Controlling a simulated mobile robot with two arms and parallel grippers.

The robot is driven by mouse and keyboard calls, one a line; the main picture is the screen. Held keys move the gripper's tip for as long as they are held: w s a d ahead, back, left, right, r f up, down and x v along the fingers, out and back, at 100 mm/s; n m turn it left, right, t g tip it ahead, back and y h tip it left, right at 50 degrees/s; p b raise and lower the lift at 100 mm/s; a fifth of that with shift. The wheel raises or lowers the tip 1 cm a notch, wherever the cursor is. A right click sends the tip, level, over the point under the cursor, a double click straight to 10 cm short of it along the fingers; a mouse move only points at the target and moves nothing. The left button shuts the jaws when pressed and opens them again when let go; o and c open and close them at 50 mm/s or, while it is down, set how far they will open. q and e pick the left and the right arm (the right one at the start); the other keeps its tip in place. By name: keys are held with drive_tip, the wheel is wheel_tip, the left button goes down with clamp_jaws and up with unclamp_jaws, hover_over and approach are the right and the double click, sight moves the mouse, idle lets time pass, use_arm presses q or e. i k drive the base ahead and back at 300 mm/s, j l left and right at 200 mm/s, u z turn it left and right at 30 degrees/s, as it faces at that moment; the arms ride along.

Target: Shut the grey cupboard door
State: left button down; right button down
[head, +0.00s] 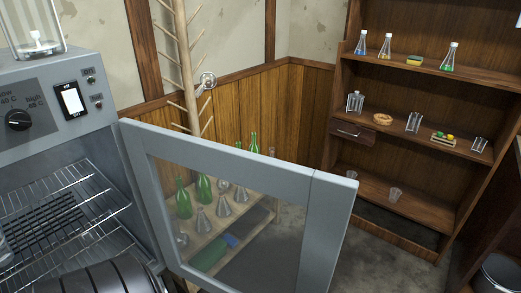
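The grey cupboard door (331,215) has a grey frame around a clear glass pane. It stands wide open, swung out to the right from the grey cupboard (101,131). Its hinge side is at the cupboard's right edge. The cupboard's inside is exposed, with wire racks (75,206) in it. A dark rounded form at the bottom left, in front of the cupboard, is probably part of my own arm. Neither gripper's fingertips show in the head view.
A wooden shelf unit (345,82) with flasks and beakers stands at the right. Behind the glass, a low rack holds green bottles (184,198) and flasks. A wooden drying stand (184,55) rises behind the door. Bare floor (385,240) lies right of the door.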

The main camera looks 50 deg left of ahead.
sight(329, 199)
drive_tip(key=i+l+u, duration=0.1)
drive_tip(key=i+u, duration=0.35)
drive_tip(key=i+l+u, duration=0.25)
drive_tip(key=u, duration=0.15)
drive_tip(key=i+l+u, duration=0.25)
drive_tip(key=u, duration=0.2)
drive_tip(key=i+l+u, duration=0.1)
drive_tip(key=u, duration=0.35)
drive_tip(key=i+l+u, duration=0.15)
drive_tip(key=u, duration=0.3)
drive_tip(key=l+u, duration=0.25)
drive_tip(key=u, duration=0.2)
drive_tip(key=i+l+u, duration=0.1)
drive_tip(key=l+u, duration=0.15)
drive_tip(key=u, duration=0.2)
drive_tip(key=l+u, duration=0.2)
drive_tip(key=u, duration=0.25)
drive_tip(key=l+u, duration=0.35)
drive_tip(key=i+l+u, duration=0.1)
drive_tip(key=l+u, duration=0.25)
